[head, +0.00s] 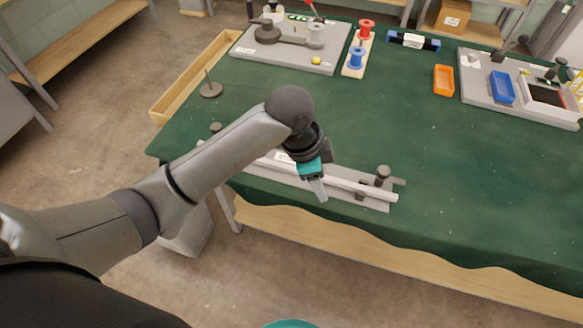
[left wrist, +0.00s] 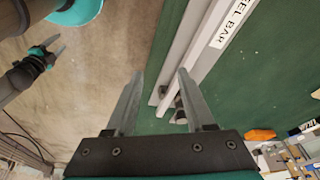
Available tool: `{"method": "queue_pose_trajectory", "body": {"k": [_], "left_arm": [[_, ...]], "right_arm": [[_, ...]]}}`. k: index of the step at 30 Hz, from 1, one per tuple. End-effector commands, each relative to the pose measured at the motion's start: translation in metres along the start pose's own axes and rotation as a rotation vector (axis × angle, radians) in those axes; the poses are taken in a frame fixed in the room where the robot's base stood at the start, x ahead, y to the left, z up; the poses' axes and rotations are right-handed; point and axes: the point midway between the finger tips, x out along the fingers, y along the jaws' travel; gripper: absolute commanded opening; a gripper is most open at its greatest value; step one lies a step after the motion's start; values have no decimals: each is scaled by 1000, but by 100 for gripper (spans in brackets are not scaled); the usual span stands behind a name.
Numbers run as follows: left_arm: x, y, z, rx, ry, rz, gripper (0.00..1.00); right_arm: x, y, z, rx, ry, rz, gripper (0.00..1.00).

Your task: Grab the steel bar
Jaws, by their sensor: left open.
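The steel bar (head: 350,184) is a long, pale, straight bar. It lies along a narrow grey base plate (head: 375,205) near the table's front edge. In the left wrist view the bar (left wrist: 196,55) runs diagonally from the top towards the centre, beside a white label ending in "EEL BAR". My left gripper (head: 319,190) is above the bar in the head view and hides part of it. In the left wrist view its fingers (left wrist: 160,73) are apart with nothing between them. My right gripper (left wrist: 48,48) shows at the left of that view, small, away from the bar.
A dark knobbed post (head: 382,175) stands at the bar's right end. Spools (head: 356,57), an orange bin (head: 444,80) and a blue bin (head: 502,88) stand farther back. The middle of the green cloth is clear.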

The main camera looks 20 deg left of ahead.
Motion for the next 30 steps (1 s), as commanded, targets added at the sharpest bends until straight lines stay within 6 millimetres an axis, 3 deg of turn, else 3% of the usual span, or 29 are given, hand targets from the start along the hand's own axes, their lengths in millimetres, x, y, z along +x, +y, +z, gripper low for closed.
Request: {"method": "queue_pose_trajectory", "body": {"k": [1, 9, 15, 18, 23, 30], "left_arm": [[-11, -12, -1, 51, -26, -4, 54], [-70, -57, 9, 277, -177, 42, 54], [-107, -78, 20, 353, -255, 73, 54], [-117, -82, 23, 369, -272, 83, 54], [-107, -82, 28, 375, -278, 91, 54], [-57, -80, 43, 374, -278, 90, 54]], "right_arm": [[-1, 1, 4, -1, -7, 2, 50], [-2, 6, 10, -5, -17, 7, 50], [-3, 6, 8, -5, -15, 7, 50], [-2, 6, 7, -5, -13, 7, 50], [2, 6, 6, -5, -10, 8, 50], [15, 6, 6, -5, -8, 8, 50]]}}
